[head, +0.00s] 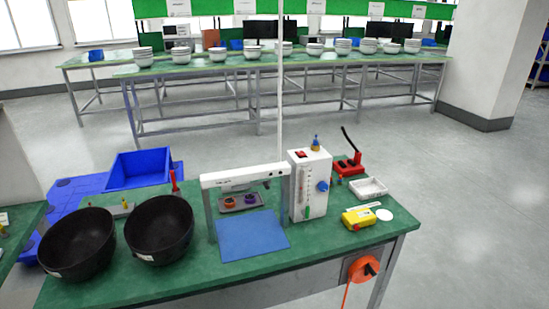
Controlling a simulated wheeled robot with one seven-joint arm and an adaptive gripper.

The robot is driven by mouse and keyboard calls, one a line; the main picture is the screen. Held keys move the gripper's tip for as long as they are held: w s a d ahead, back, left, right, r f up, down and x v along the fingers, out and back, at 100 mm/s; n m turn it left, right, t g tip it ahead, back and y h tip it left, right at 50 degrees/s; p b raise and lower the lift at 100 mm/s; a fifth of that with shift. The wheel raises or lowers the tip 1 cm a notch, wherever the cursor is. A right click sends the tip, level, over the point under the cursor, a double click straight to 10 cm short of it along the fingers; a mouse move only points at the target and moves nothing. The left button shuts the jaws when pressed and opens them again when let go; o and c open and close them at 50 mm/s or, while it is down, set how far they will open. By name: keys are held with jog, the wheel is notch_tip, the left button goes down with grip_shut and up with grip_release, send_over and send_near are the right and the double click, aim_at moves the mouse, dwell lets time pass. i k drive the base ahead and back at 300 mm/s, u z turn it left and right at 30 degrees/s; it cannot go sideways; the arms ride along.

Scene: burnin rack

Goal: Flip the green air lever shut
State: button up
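A white upright unit (312,180) with a vertical scale stands on the green bench. A small green part (307,211), which looks like the green air lever, is low on its front face and appears roughly upright. It is too small to tell whether it is open or shut. A blue knob (323,187) is on the unit's right side, and a red switch (301,154) is near its top. My gripper is not in view.
A white bridge-like frame (243,178) stands over a blue mat (252,236) left of the unit. Two black bowls (160,229) (77,243) sit at left. A red lever press (348,167), white tray (369,188) and yellow device (358,218) are at right. An orange reel (364,268) hangs at the front edge.

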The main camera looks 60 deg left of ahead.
aim_at(305, 214)
jog(key=u, duration=1.1)
jog(key=k, duration=0.25)
jog(key=u, duration=0.55)
jog(key=i, duration=0.25)
jog(key=z, duration=0.05)
